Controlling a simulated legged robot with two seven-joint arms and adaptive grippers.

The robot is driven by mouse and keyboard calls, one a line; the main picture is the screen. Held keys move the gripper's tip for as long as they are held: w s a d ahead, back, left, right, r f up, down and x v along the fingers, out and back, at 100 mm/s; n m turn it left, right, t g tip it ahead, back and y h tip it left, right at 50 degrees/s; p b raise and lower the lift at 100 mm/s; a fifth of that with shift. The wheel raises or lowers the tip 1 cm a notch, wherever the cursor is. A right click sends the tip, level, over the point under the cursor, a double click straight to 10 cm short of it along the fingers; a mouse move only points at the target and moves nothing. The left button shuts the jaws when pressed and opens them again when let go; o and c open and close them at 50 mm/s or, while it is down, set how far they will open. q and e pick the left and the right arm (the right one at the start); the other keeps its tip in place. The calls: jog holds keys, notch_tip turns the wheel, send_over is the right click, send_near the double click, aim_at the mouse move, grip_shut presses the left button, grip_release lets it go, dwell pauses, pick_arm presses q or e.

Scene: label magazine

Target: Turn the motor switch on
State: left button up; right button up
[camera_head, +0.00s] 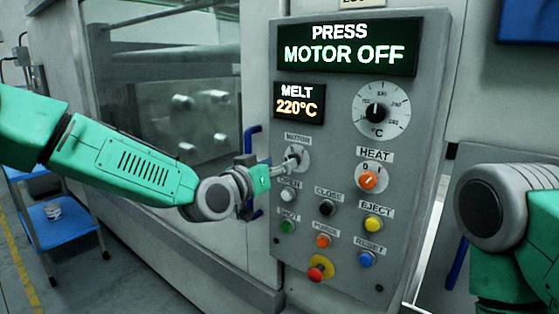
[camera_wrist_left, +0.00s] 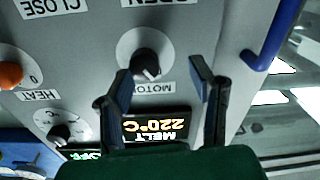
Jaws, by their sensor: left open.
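The motor switch (camera_head: 297,155) is a dark knob on a pale round plate under the MOTOR label, at the left of the grey control panel. My left gripper (camera_head: 285,167) is at the switch in the head view and partly hides it. In the left wrist view the switch (camera_wrist_left: 146,64) shows upside down, with its dark knob between and just beyond the open fingers of my left gripper (camera_wrist_left: 162,82). The fingers are apart with nothing between them; contact with the knob cannot be told. My right gripper is out of view; only my right arm shows.
The panel's screen (camera_head: 347,45) reads PRESS MOTOR OFF, and a smaller display (camera_head: 300,101) reads MELT 220°C. An orange heat knob (camera_head: 368,180) and several coloured buttons sit close by. A blue handle (camera_head: 250,140) stands left of the panel.

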pick_arm(q)
jog(key=d, duration=0.3)
jog(key=shift+w, duration=0.25)
jog(key=shift+d, duration=0.45)
jog(key=shift+c, duration=0.4)
jog(key=shift+a, duration=0.15)
jog(key=c, duration=0.7)
jog(key=shift+w+a+f, duration=0.15)
jog(key=shift+w+a, duration=0.05)
jog(key=shift+a, duration=0.15)
grip_shut()
jog(key=shift+c, duration=1.7)
grip_release()
jog(key=shift+w+a, duration=0.1)
jog(key=shift+a, duration=0.35)
grip_shut()
jog(key=shift+s+d, duration=0.25)
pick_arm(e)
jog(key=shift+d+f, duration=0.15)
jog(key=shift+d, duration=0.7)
